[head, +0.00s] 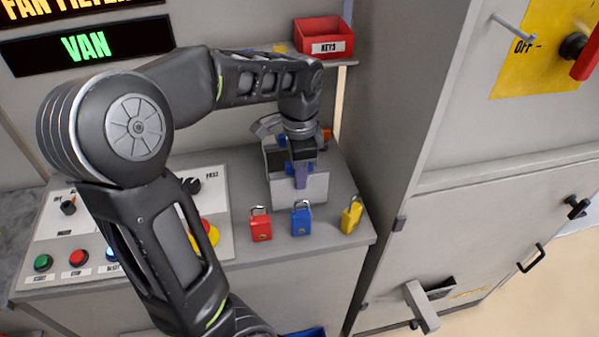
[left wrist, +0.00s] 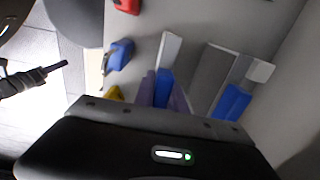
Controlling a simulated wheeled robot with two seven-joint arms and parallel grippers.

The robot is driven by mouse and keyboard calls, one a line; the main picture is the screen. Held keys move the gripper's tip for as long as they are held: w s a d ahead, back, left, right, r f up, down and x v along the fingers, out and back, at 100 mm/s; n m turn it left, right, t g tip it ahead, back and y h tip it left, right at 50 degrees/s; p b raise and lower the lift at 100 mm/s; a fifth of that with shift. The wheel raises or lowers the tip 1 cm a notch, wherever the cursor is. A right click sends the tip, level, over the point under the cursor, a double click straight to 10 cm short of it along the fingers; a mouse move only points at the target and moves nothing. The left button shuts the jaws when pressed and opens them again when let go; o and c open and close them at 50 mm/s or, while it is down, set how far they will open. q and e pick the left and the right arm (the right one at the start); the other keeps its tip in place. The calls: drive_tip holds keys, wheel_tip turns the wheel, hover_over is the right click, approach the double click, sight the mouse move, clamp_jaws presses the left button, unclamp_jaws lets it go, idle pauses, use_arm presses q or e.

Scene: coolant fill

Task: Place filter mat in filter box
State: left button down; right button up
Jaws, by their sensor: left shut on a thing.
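My left gripper (head: 301,177) reaches down at the grey box (head: 312,192) on the console top, which I take for the filter box. Its purple fingers, also in the left wrist view (left wrist: 163,95), are shut on a blue piece (left wrist: 163,86), which looks like the filter mat. Only part of the blue piece shows; the fingers and gripper body hide the rest. A second blue piece (left wrist: 232,101) shows beside it, between pale grey panels. I cannot tell how deep the held piece sits or whether it touches the box walls. My right gripper is out of view.
Red (head: 261,224), blue (head: 301,219) and yellow (head: 351,215) padlocks stand in front of the box. A red keys bin (head: 324,38) sits on the shelf behind. A tall grey cabinet (head: 396,110) rises close on the right. Push buttons (head: 78,257) lie at left.

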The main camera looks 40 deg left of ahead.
use_arm(q)
drive_tip(key=shift+f, duration=0.1)
drive_tip(key=c, duration=1.8)
unclamp_jaws()
drive_tip(key=shift+f, duration=0.1)
drive_tip(key=o, duration=0.4)
drive_tip(key=shift+o, duration=0.2)
drive_tip(key=shift+r, duration=0.25)
wheel_tip(320, 180, up, 6)
drive_tip(key=shift+w+r+b, duration=0.1)
drive_tip(key=shift+b, duration=0.35)
wheel_tip(320, 180, up, 5)
drive_tip(key=p, duration=0.2)
drive_tip(key=shift+r+p, duration=0.1)
drive_tip(key=shift+p, duration=0.3)
drive_tip(key=shift+r+p, duration=0.35)
